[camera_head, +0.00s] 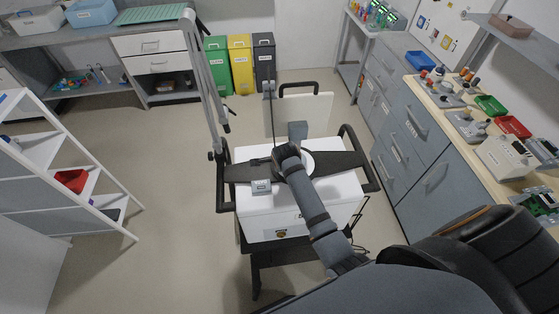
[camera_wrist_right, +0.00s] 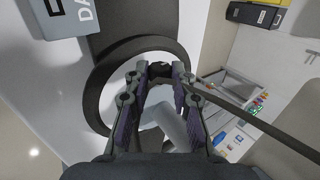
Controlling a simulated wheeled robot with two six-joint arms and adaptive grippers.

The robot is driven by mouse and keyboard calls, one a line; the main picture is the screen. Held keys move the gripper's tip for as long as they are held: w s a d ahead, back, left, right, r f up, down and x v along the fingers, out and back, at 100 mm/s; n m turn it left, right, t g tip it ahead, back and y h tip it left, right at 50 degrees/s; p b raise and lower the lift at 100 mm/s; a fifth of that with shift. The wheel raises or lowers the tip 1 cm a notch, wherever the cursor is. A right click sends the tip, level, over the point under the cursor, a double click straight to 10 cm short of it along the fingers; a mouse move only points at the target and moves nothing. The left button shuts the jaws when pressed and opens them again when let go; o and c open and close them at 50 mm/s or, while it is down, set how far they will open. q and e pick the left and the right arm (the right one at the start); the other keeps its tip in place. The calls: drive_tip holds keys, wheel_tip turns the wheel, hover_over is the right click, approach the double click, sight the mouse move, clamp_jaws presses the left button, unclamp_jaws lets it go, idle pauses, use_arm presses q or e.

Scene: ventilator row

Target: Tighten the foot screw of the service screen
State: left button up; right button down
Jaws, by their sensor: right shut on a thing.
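The service screen seems to be the pale upright panel (camera_head: 312,112) behind the white ventilator cart, with a grey block (camera_head: 298,130) at its lower edge. My right gripper (camera_head: 283,157) reaches down over the dark crossbar on the cart top. In the right wrist view its fingers (camera_wrist_right: 160,73) are closed on a small dark knob (camera_wrist_right: 160,70), which appears to be the foot screw. The fingers hide most of it. A dark ring (camera_wrist_right: 97,88) around a white disc lies behind the fingers. My left gripper is not in view.
The cart (camera_head: 300,218) has black side handles. A grey jointed arm (camera_head: 205,85) stands at its left. A small labelled grey box (camera_head: 261,187) sits on the cart top.

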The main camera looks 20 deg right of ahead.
drive_tip(key=t+b, duration=0.1)
drive_tip(key=b, duration=0.1)
drive_tip(key=f+t+b, duration=0.1)
drive_tip(key=t+b, duration=0.1)
drive_tip(key=shift+s+a+f+h+b, duration=0.1)
drive_tip(key=shift+s+f+h+b, duration=0.1)
drive_tip(key=shift+s+h+b, duration=0.2)
drive_tip(key=shift+r+t, duration=0.25)
drive_tip(key=shift+t, duration=0.25)
drive_tip(key=shift+r, duration=0.15)
drive_tip(key=shift+w, duration=0.1)
